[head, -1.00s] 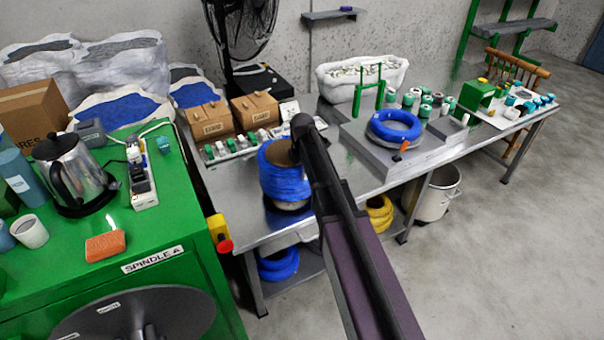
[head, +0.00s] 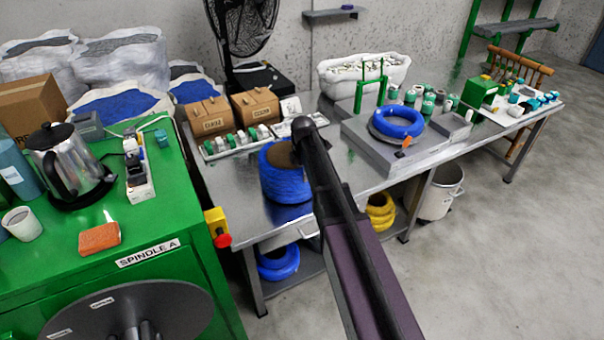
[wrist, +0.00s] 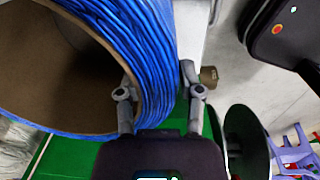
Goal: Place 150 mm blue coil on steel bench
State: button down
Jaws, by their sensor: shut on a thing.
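A blue coil (head: 285,178) with a brown core is at the left end of the steel bench (head: 232,212), partly behind my dark arm. It also fills the upper left of the wrist view (wrist: 158,45), with its brown inside showing. My gripper (wrist: 160,82) has one finger inside the coil's wall and one outside, shut on it. In the head view the fingers are hidden. I cannot tell whether the coil's underside touches the bench top.
Behind the coil are a tray of small spools (head: 235,142) and two brown boxes (head: 255,106). Another blue coil (head: 398,121) lies on a grey platform (head: 365,147) to the right. The green cabinet (head: 165,205) is at left, with a yellow-red switch (head: 217,228) at its edge.

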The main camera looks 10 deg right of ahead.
jog(key=shift+c, duration=1.2)
grip_release()
jog(key=shift+r, duration=0.2)
notch_tip(320, 180, up, 12)
jog(key=p, duration=1.2)
jog(key=shift+s+f, duration=0.15)
jog(key=shift+s, duration=0.1)
jog(key=shift+s+d, duration=0.1)
